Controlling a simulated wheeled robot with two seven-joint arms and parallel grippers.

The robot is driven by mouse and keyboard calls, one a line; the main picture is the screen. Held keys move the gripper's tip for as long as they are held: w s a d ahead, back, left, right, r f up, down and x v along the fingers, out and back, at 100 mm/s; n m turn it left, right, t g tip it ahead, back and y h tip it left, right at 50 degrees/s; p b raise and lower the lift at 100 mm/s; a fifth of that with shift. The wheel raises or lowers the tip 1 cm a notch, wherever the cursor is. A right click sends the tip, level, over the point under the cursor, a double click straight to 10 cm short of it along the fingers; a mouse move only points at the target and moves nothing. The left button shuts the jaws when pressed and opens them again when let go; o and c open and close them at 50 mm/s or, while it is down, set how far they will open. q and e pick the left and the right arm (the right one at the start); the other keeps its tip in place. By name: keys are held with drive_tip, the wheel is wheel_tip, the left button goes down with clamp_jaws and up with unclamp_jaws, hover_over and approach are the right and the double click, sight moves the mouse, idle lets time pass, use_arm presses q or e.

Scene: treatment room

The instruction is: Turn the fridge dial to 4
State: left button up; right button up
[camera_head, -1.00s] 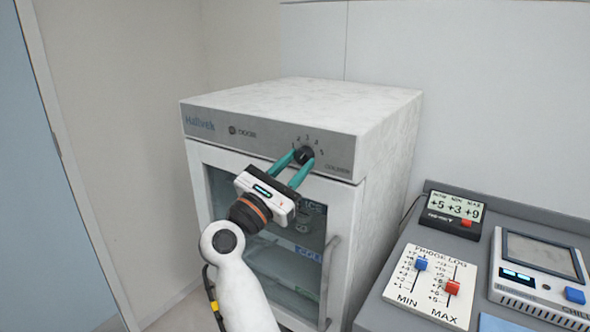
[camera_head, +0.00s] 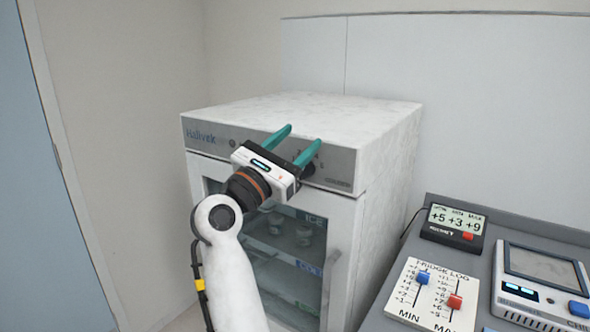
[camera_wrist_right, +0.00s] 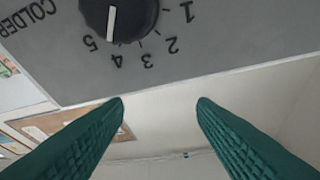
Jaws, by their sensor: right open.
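The fridge dial is a black round knob with a white pointer line, on the grey front panel (camera_head: 215,143) of the white fridge. In the head view the knob (camera_head: 308,170) is partly hidden by a finger of my right gripper. The right wrist view shows it upside down: the dial (camera_wrist_right: 135,14) has its pointer at about the 4 (camera_wrist_right: 117,60), slightly to the 5 side. My right gripper (camera_head: 299,140) is open and empty, its teal fingers apart from the knob. In the wrist view the fingertips (camera_wrist_right: 161,103) are clear of the dial.
The fridge's glass door (camera_head: 290,240) is shut, with a handle (camera_head: 329,285) at its right. A grey counter (camera_head: 400,262) at the right holds a digital display (camera_head: 455,225), a slider board (camera_head: 432,295) and a screen device (camera_head: 543,275).

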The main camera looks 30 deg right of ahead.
drive_tip(key=shift+r, duration=1.5)
